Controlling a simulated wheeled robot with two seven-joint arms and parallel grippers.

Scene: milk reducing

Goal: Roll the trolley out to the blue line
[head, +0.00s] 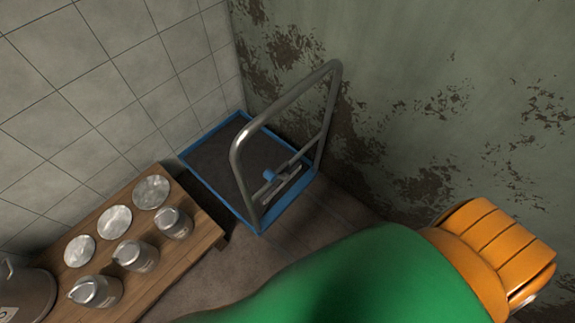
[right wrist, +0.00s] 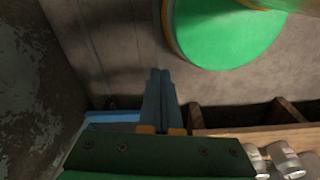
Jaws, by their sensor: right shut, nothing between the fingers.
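The trolley (head: 222,180) stands in the corner of the room, with a dark deck, a blue frame and a tall metal push handle (head: 287,103). Its handle rises at the side nearer the right-hand wall. A blue strip of what looks like the trolley (right wrist: 112,116) shows in the right wrist view. My right gripper (right wrist: 160,75) is shut and empty, its fingers over the floor, seemingly apart from the handle. In the head view only my green and orange arm shows. My left gripper is not in view. I see no blue line on the floor.
A wooden bench (head: 208,228) beside the trolley's left carries metal cans (head: 174,222) and round lids (head: 151,192). A big metal pot (head: 28,292) is at the lower left. Tiled and peeling walls close in the corner. Bare floor (head: 225,275) lies in front.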

